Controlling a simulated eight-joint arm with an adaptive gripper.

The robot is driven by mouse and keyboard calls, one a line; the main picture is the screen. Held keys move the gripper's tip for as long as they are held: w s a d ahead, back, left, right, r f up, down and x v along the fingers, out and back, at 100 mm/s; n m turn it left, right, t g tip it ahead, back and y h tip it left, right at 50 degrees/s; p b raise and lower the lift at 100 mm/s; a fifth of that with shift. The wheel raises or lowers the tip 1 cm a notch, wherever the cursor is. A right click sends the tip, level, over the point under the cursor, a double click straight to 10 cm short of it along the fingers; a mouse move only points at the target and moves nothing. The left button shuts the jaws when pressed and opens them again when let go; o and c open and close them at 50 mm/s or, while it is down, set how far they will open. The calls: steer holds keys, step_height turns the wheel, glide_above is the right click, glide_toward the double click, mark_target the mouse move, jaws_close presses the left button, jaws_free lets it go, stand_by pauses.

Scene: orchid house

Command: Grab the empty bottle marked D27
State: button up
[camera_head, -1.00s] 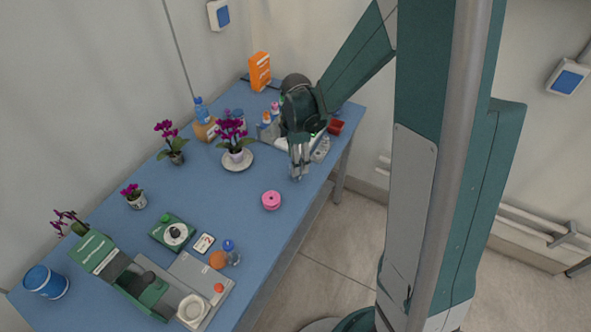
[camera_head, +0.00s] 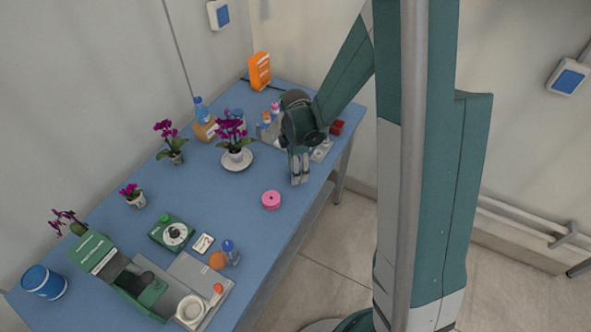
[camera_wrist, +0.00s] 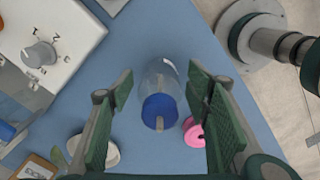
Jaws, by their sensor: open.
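A clear, empty-looking bottle with a blue cap (camera_wrist: 160,111) is in the wrist view, between the two fingers of my gripper (camera_wrist: 160,125). Its transparent body (camera_wrist: 160,75) extends up the picture from the cap. No marking on it can be read, so I cannot tell whether it is D27. The fingers are open, one on each side, with a gap on both sides of the bottle. In the head view my gripper (camera_head: 299,180) points down over the table's right part, and I cannot make out this bottle there.
A pink round item (camera_wrist: 193,133) lies close by the right finger; it also shows in the head view (camera_head: 271,200). A white device with a dial (camera_wrist: 40,53) stands at upper left in the wrist view. A potted orchid stands on a white saucer (camera_head: 247,163) left of my gripper.

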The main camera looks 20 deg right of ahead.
stand_by(0.5)
steer(key=c, duration=0.9)
steer(key=shift+r, duration=0.15)
steer(key=shift+r+p, duration=0.55)
steer(key=shift+r, duration=4.3)
